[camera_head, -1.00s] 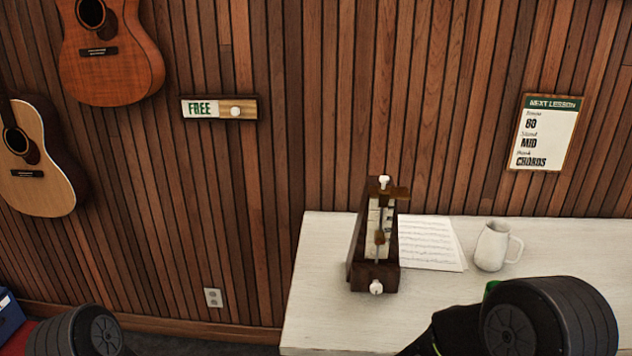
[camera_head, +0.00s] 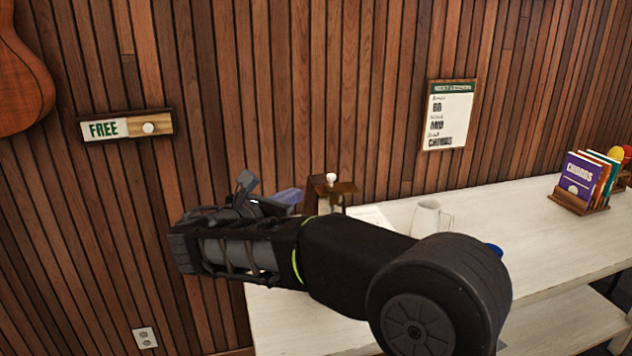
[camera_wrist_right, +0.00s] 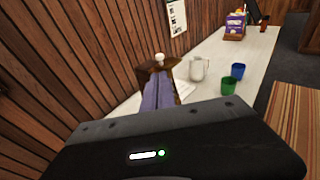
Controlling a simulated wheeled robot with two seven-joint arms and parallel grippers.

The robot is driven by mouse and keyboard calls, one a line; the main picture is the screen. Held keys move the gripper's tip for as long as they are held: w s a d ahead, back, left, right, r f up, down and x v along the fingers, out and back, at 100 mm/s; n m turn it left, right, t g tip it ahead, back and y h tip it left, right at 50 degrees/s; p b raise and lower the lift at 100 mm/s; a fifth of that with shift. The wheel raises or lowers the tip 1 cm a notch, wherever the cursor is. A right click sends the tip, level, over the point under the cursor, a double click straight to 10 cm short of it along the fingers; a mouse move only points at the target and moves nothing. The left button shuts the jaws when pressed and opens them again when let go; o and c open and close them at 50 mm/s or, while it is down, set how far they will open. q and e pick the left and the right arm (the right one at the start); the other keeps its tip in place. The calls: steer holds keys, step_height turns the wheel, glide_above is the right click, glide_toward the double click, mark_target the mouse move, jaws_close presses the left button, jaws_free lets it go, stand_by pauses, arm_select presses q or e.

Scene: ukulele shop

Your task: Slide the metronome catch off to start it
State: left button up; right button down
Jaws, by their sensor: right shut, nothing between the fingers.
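The wooden metronome (camera_head: 335,188) stands on the white table, and only its top shows in the head view, with a white knob and a brown catch piece. My right forearm hides its lower body and pendulum. In the right wrist view the metronome (camera_wrist_right: 144,72) stands just beyond the fingers, its white knob showing above them. My right gripper (camera_head: 292,197) is shut and empty, its purple fingers just left of the metronome's top in the head view. The fingers (camera_wrist_right: 159,90) overlap the metronome in the wrist view; I cannot tell whether they touch. My left gripper is out of view.
Sheet music (camera_head: 372,217) and a white mug (camera_head: 428,217) are right of the metronome. Green (camera_wrist_right: 229,86) and blue (camera_wrist_right: 238,70) cups stand nearer the table's front edge. A book rack (camera_head: 578,203) is farther right. The slatted wall, with a FREE sign (camera_head: 108,128), is close behind.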

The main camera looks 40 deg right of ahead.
steer(key=shift+d+f, duration=0.1)
steer(key=p, duration=0.1)
glide_toward(329, 178)
steer(key=x, duration=0.5)
steer(key=shift+w+d, duration=0.1)
steer(key=shift+d, duration=0.2)
steer(key=shift+w+d+f, duration=0.15)
steer(key=shift+w+d, duration=0.15)
steer(key=shift+d, duration=0.25)
